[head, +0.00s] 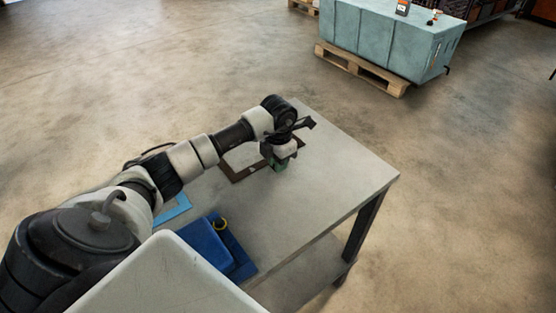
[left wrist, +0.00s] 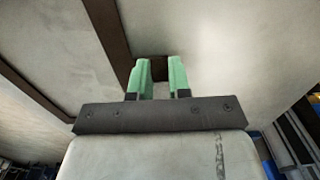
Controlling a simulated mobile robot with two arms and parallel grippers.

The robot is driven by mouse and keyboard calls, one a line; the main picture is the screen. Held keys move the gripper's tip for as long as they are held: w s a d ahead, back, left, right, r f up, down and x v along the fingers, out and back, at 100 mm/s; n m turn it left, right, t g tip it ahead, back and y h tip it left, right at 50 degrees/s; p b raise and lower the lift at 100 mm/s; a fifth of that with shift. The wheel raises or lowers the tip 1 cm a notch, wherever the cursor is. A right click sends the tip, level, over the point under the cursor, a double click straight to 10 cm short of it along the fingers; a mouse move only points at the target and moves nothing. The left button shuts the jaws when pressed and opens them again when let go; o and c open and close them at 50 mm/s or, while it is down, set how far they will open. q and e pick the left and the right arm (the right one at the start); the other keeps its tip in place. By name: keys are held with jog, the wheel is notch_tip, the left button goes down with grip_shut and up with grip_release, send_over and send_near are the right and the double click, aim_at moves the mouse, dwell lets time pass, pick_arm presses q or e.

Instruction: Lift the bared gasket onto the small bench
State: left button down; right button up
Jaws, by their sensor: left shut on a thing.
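The gasket (head: 250,174) is a thin dark brown rectangular frame at the far part of the small bench's grey top (head: 335,170). My left gripper (head: 279,165) points down at the gasket's right side. In the left wrist view its two green fingertips (left wrist: 160,70) are shut on a dark brown tab at the edge of the gasket (left wrist: 110,38). The gasket looks flat and on or very close to the bench top; I cannot tell whether it touches. Part of it is hidden behind my left arm. My right gripper is not in view.
The right part of the bench top is clear. A grey-green crate (head: 375,40) stands on a pallet (head: 362,72) beyond open floor.

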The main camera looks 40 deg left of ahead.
pick_arm(q)
jog(key=c, duration=1)
grip_release()
notch_tip(320, 180, up, 11)
jog(key=shift+f+b, duration=0.1)
jog(key=shift+b, duration=0.6)
jog(key=shift+d, duration=0.1)
